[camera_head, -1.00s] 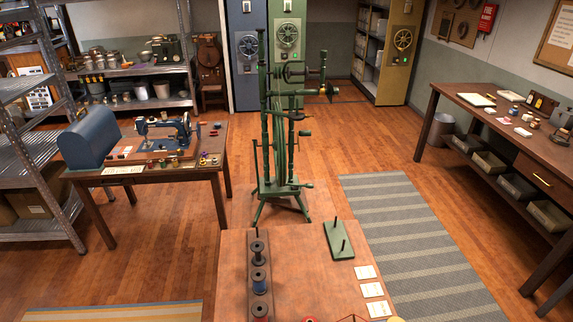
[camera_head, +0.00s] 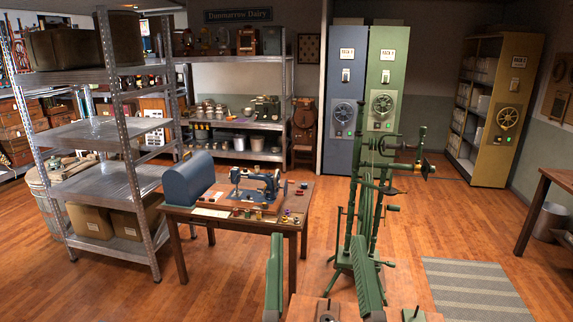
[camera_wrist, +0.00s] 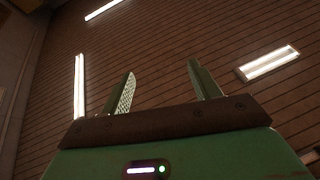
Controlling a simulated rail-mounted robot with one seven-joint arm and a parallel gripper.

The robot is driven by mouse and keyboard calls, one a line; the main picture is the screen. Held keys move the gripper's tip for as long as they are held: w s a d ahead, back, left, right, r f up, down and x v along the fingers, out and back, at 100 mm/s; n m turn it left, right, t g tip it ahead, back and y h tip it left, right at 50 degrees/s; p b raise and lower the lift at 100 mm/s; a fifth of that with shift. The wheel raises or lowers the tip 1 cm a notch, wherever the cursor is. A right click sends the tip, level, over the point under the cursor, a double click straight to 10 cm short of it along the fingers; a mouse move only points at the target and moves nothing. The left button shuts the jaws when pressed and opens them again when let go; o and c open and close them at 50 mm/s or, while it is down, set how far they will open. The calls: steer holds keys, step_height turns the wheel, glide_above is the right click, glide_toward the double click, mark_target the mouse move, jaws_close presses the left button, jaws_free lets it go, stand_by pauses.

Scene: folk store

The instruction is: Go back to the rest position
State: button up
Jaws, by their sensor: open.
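My gripper (camera_head: 316,240) rises from the bottom edge of the head view, its two green fingers pointing up. They stand wide apart with nothing between them. In the wrist view my gripper (camera_wrist: 161,68) is also open and empty, with the ceiling behind it. The right finger overlaps the lower part of a green spinning-wheel-like machine (camera_head: 378,195) in the head view; I cannot tell how far apart they are.
A table with a blue sewing machine (camera_head: 255,185) and its blue cover (camera_head: 188,179) stands left of centre. Metal shelving (camera_head: 105,135) is further left. Blue (camera_head: 341,105) and green cabinets (camera_head: 386,90) stand behind. Wooden floor (camera_head: 225,290) is clear at lower left.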

steer(key=s+a+r+n+t+y, duration=0.2)
steer(key=s+a+r, duration=0.3)
steer(key=s, duration=0.1)
step_height(320, 180, up, 21)
steer(key=p, duration=2)
steer(key=shift+w+d+f+m+p, duration=0.15)
steer(key=shift+w+m+p, duration=0.15)
steer(key=shift+w, duration=0.05)
steer(key=shift+f, duration=0.2)
steer(key=shift+c, duration=0.8)
